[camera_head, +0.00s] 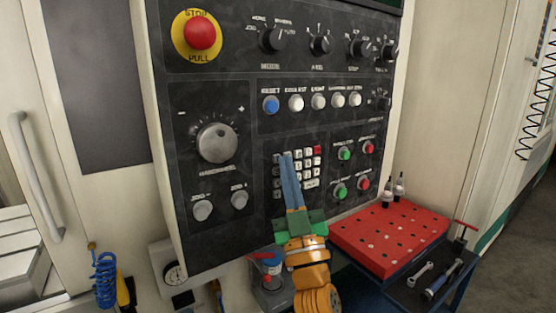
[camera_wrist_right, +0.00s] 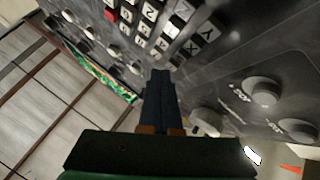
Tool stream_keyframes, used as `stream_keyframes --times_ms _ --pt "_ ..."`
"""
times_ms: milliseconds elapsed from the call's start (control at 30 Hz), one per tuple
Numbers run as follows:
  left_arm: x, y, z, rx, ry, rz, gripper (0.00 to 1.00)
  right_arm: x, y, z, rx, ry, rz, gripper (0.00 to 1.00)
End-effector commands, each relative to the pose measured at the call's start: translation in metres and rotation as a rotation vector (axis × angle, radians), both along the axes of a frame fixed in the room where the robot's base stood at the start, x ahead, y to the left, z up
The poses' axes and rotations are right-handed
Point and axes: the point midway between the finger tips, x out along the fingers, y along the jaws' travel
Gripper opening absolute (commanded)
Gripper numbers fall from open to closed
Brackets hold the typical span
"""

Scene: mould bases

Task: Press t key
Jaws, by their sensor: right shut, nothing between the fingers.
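The keypad (camera_head: 308,178) is a block of small pale keys with one red key (camera_head: 318,149), low on the black control panel. My right gripper (camera_head: 290,156) is shut and empty, its long blue fingers pointing up over the keypad's left part and hiding some keys. In the right wrist view the fingertips (camera_wrist_right: 160,74) are by the lower edge of the keypad (camera_wrist_right: 150,28). Keys with Y (camera_wrist_right: 207,31) and X (camera_wrist_right: 190,47) show there. I cannot make out the T key, nor whether the tips touch a key. My left gripper is not in view.
A red stop button (camera_head: 200,34), a large dial (camera_head: 216,144) and several knobs stick out of the panel. Green and red buttons sit right of the keypad. A red perforated block (camera_head: 388,236) and a tool tray (camera_head: 425,280) stand at the lower right.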

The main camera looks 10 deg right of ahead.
Motion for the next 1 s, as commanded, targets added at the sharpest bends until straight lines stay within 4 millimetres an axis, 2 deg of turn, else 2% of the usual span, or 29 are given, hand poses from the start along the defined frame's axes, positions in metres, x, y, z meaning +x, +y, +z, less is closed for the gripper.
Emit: stream_keyframes --times_ms 633,1000 --pt "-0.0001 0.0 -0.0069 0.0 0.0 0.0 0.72 0.0072 0.0026 -0.0003 0.0 -0.001 0.0 0.0" --pt "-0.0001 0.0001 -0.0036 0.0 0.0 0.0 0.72 0.0054 0.0017 0.0006 0.0 0.001 0.0 0.0"
